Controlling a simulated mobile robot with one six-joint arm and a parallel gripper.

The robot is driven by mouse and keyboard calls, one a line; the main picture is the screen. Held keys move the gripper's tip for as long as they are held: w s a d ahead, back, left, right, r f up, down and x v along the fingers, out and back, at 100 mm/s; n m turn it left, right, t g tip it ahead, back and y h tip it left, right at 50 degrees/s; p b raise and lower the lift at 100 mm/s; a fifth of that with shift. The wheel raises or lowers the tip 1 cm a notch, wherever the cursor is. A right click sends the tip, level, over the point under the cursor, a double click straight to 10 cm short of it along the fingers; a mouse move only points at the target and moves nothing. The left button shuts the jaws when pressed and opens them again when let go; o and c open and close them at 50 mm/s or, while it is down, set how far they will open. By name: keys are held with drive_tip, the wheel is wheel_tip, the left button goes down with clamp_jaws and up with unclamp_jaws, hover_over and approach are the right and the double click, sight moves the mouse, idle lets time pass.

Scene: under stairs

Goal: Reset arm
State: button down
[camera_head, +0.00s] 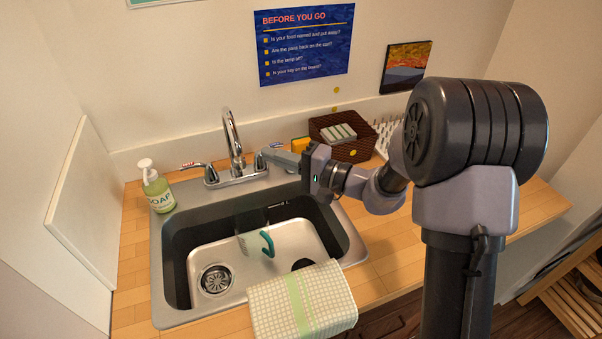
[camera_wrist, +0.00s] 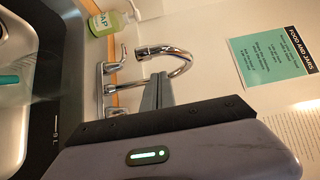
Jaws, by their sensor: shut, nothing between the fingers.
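My gripper (camera_head: 284,158) is shut and empty. In the head view it is above the back right part of the sink, close to the right faucet handle, and points left. In the wrist view the closed fingers (camera_wrist: 157,92) lie in front of the chrome faucet (camera_wrist: 165,54). My arm reaches in from the right of the head view, bent at the elbow. I cannot tell from these views whether the fingers touch the faucet handle.
The sink (camera_head: 170,285) holds a teal-handled item (camera_head: 267,243). A green soap bottle (camera_head: 157,190) stands left of the faucet (camera_head: 235,145). A checkered towel (camera_head: 300,305) hangs over the front rim. A brown basket (camera_head: 352,145) and a white rack (camera_head: 388,135) stand behind my arm.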

drive_tip(key=s+a+p+v, duration=0.1)
drive_tip(key=v, duration=0.9)
drive_tip(key=s+a+r+n+g+h, duration=0.1)
drive_tip(key=s+a+n+g+h, duration=0.2)
drive_tip(key=s, duration=0.7)
drive_tip(key=s+a+n+g+h, duration=0.1)
drive_tip(key=s+a+g+h, duration=0.15)
drive_tip(key=s+g, duration=0.45)
drive_tip(key=s+d+r+m+t+h+b, duration=0.1)
drive_tip(key=s+d+m+t+h, duration=0.1)
drive_tip(key=s+d+t+h, duration=0.4)
drive_tip(key=d+h, duration=0.2)
drive_tip(key=d, duration=0.1)
drive_tip(key=shift+s+d+r+t, duration=0.3)
drive_tip(key=shift+d+r, duration=0.05)
drive_tip(key=shift+d, duration=0.05)
